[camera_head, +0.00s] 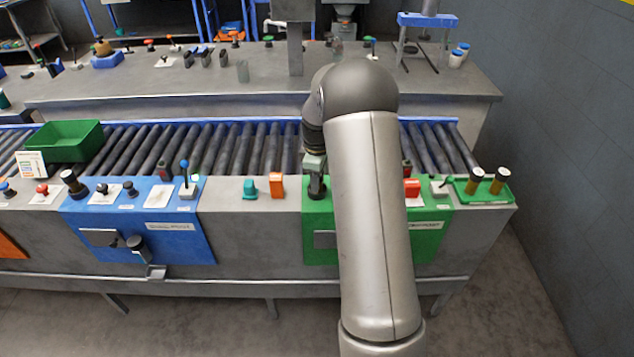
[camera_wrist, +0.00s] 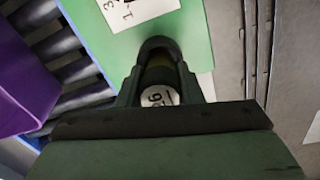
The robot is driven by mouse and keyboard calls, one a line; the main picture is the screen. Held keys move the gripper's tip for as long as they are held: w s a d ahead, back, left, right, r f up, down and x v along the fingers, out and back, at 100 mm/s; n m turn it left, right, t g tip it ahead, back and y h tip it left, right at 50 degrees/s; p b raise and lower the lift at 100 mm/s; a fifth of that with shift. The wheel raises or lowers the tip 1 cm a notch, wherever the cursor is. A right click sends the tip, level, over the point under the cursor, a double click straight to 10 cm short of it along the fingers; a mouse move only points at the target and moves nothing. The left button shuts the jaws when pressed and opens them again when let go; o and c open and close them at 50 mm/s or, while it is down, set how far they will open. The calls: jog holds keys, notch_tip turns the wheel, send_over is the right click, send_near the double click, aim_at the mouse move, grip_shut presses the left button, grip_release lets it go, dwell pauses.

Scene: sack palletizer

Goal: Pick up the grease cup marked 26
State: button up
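A dark, round cup-like thing (camera_wrist: 157,80) with a white label sits between the fingers of my gripper in the wrist view. The label (camera_wrist: 157,96) carries rotated digits that look like 26. My gripper (camera_wrist: 158,88) has a finger on each side of it, very close; I cannot tell whether they press on it. In the head view my gripper (camera_head: 316,178) points down at the green panel (camera_head: 317,218), left of my arm. The dark thing beneath it is mostly covered there.
An orange block (camera_head: 277,186) and a teal knob (camera_head: 249,188) stand left of my gripper. Rollers (camera_head: 205,150) run behind. A purple object (camera_wrist: 22,82) is close by in the wrist view.

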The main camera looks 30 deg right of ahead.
jog(key=shift+r, duration=0.45)
notch_tip(320, 180, up, 2)
jog(key=shift+r, duration=0.2)
jog(key=s+d+r+p, duration=0.1)
jog(key=s+r, duration=1.3)
jog(key=shift+r, duration=0.4)
